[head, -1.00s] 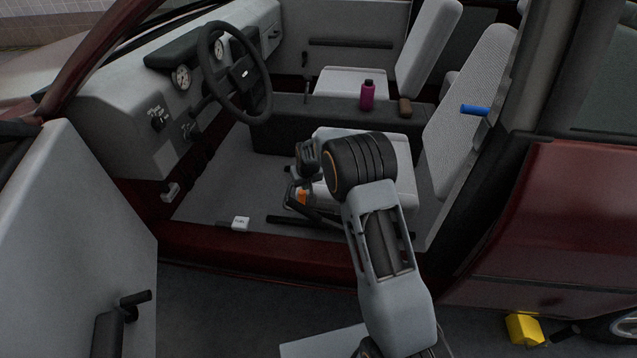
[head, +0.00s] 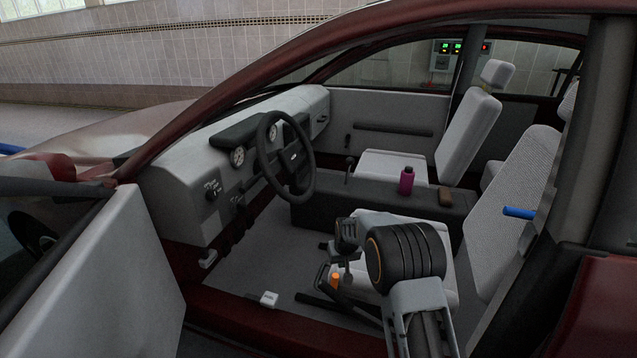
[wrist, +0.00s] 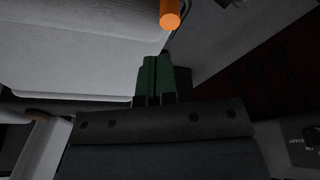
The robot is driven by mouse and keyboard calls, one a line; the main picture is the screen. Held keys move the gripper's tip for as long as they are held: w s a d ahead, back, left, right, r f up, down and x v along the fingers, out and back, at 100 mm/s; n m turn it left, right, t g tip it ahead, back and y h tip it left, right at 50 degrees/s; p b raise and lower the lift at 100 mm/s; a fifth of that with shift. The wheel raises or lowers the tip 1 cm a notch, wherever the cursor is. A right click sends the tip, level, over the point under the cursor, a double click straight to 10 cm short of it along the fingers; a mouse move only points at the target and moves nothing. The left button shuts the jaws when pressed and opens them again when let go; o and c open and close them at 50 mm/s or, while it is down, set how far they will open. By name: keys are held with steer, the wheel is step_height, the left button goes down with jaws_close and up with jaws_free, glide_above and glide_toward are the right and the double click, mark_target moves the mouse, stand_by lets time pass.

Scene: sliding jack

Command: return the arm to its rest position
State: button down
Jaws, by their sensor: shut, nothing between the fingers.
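My arm reaches in through the open door of a dark red car. Its dark banded joint (head: 405,255) is above the near seat cushion. My gripper (head: 341,258) is at the left of that joint, low beside the cushion's front edge, small and partly hidden. In the wrist view my gripper (wrist: 157,62) shows two green fingers lying together, shut with nothing between them. An orange-tipped handle (wrist: 170,14) is just beyond the fingertips, apart from them in the picture. It also shows in the head view (head: 334,281), just below my gripper.
The steering wheel (head: 285,154) and dashboard are to the left of my arm. The open door (head: 110,280) stands at the lower left. The near seat back (head: 515,200) and door pillar are at the right. A magenta bottle (head: 406,181) stands on the centre console. A small white box (head: 268,299) lies near the sill.

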steer(key=s+f+g, duration=0.1)
steer(key=s+f, duration=0.1)
steer(key=s, duration=0.2)
steer(key=s+d+r+p, duration=0.1)
steer(key=s+r+p, duration=0.6)
steer(key=r, duration=0.6)
steer(key=s+d+r+m+t+p, duration=0.1)
steer(key=s+r+p, duration=0.6)
steer(key=s+r, duration=0.5)
steer(key=s+d+r+p, duration=0.1)
steer(key=s+r+p, duration=0.6)
steer(key=r, duration=0.8)
steer(key=s, duration=0.3)
steer(key=shift+r, duration=0.4)
steer(key=c, duration=1.9)
jaws_free()
